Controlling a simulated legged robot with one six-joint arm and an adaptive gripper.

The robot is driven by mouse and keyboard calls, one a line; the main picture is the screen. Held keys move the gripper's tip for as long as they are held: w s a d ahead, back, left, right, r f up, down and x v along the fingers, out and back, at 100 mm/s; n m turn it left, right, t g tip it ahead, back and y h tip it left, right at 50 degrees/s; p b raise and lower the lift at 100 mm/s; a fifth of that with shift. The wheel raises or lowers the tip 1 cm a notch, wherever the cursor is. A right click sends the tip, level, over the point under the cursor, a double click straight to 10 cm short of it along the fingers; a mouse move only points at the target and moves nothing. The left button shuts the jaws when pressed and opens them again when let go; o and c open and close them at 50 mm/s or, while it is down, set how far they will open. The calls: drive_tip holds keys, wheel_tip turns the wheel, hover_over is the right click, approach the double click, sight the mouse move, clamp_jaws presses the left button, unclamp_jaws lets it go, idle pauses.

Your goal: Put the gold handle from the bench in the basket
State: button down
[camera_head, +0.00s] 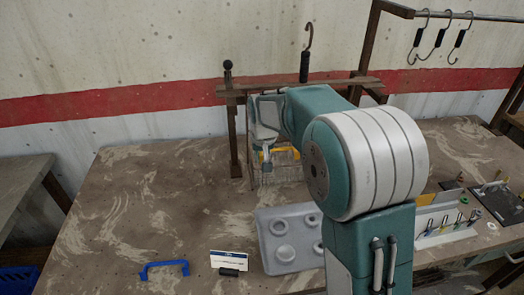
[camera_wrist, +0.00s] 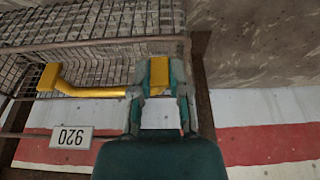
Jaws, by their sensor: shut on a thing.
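The gold handle (camera_wrist: 92,91) is gripped between the fingers of my gripper (camera_wrist: 160,82) in the wrist view. One end shows between the fingers and its bar reaches left across the wire mesh. In the head view my gripper (camera_head: 267,157) is at the wire basket (camera_head: 278,177), with the yellow-gold handle (camera_head: 291,151) at the basket's upper part. The basket (camera_wrist: 85,45) fills the upper left of the wrist view. The handle overlaps its rim there; I cannot tell whether it is inside the walls. My arm hides the basket's right side in the head view.
A wooden rail (camera_head: 310,85) with a black hook (camera_head: 306,60) stands behind the basket. A blue handle (camera_head: 165,268), a white card (camera_head: 230,259) and a grey tray (camera_head: 283,243) lie on the bench (camera_head: 130,215). A white number plate (camera_wrist: 71,137) shows in the wrist view.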

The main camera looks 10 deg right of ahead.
drive_tip(key=shift+d+f, duration=0.25)
drive_tip(key=shift+f, duration=0.9)
drive_tip(key=shift+a+f, duration=0.15)
drive_tip(key=shift+f, duration=1.15)
drive_tip(key=c, duration=0.5)
unclamp_jaws()
drive_tip(key=shift+c, duration=0.2)
